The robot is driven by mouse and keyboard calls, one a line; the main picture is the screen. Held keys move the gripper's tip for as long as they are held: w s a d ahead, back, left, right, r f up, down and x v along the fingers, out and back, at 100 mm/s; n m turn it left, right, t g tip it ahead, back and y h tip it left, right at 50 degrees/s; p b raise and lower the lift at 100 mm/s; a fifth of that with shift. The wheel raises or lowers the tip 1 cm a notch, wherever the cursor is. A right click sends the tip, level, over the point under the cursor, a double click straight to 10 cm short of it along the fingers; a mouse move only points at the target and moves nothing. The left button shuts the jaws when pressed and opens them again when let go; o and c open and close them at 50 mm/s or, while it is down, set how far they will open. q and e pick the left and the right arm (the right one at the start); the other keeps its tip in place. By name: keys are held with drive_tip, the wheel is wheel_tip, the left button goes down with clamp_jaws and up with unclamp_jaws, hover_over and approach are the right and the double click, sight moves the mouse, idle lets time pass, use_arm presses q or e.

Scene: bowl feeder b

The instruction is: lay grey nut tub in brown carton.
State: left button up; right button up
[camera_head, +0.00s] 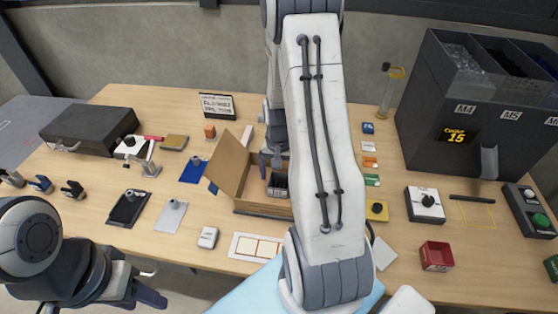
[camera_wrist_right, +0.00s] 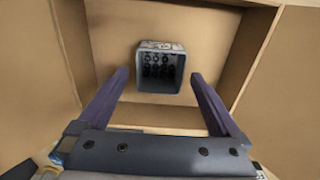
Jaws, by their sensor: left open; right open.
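The brown carton (camera_head: 262,208) stands open on the table, with a tall flap up on its left. The grey nut tub (camera_head: 279,186) is inside it, partly hidden by my right arm. In the right wrist view the tub (camera_wrist_right: 160,88) sits near one wall of the carton (camera_wrist_right: 250,55), its open side facing the camera and dark nuts showing inside. My right gripper (camera_wrist_right: 160,76) is open, its fingers apart on either side of the tub with gaps visible. My left gripper (camera_head: 148,294) is open and empty at the lower left, off the table's front edge.
A black case (camera_head: 90,130) lies at the left. A dark bin unit (camera_head: 465,110) stands at the right, with a red box (camera_head: 436,256) in front. A white tray (camera_head: 255,247) lies in front of the carton. Several small tools and blocks are scattered around.

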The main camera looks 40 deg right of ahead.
wheel_tip(320, 180, up, 8)
drive_tip(key=s+a+r+n, duration=0.1)
drive_tip(key=a+r+n, duration=0.25)
drive_tip(key=a, duration=0.65)
drive_tip(key=s+a+r+n, duration=0.1)
drive_tip(key=a+r+n, duration=0.3)
drive_tip(key=a, duration=0.6)
drive_tip(key=s+a+r+n+y, duration=0.1)
drive_tip(key=s+a+n, duration=0.9)
drive_tip(key=s, duration=0.4)
drive_tip(key=shift+s+a+r, duration=0.15)
drive_tip(key=shift+s+a, duration=0.05)
drive_tip(key=shift+a, duration=0.25)
drive_tip(key=shift+c, duration=0.3)
